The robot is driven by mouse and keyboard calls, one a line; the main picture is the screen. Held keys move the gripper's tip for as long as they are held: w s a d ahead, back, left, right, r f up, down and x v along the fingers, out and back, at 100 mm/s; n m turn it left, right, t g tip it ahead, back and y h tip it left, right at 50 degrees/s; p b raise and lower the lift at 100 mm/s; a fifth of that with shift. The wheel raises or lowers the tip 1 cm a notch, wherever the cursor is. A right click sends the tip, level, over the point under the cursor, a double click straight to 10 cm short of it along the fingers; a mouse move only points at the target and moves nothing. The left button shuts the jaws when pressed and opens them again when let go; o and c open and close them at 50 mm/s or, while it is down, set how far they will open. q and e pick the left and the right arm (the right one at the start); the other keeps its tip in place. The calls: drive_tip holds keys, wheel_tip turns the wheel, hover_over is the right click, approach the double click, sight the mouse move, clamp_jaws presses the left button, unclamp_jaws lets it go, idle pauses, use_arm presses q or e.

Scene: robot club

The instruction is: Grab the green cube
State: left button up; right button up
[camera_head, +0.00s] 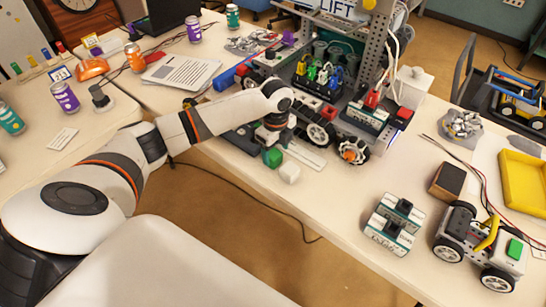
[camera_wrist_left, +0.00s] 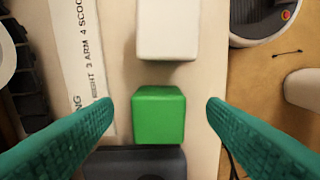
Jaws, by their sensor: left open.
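The green cube (camera_wrist_left: 158,115) lies on the table in the left wrist view, midway between the two teal fingers of my left gripper (camera_wrist_left: 160,107). The fingers are open, with a gap on each side of the cube. In the head view the green cube (camera_head: 272,157) shows near the table's front edge, just below my left gripper (camera_head: 272,140), whose fingertips are hard to make out there. A white cube (camera_wrist_left: 167,28) lies close beside the green one; it also shows in the head view (camera_head: 289,173). My right gripper is not in view.
A ruler strip (camera_wrist_left: 82,60) lies left of the cubes. A wheeled robot with a metal column (camera_head: 375,70) stands close behind. The table edge is close to the cubes.

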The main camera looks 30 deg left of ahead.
sight(276, 155)
use_arm(q)
drive_tip(key=shift+f, duration=1.95)
drive_tip(key=c, duration=1.1)
drive_tip(key=shift+o, duration=0.2)
drive_tip(key=shift+w+r, duration=0.1)
drive_tip(key=shift+r, duration=0.05)
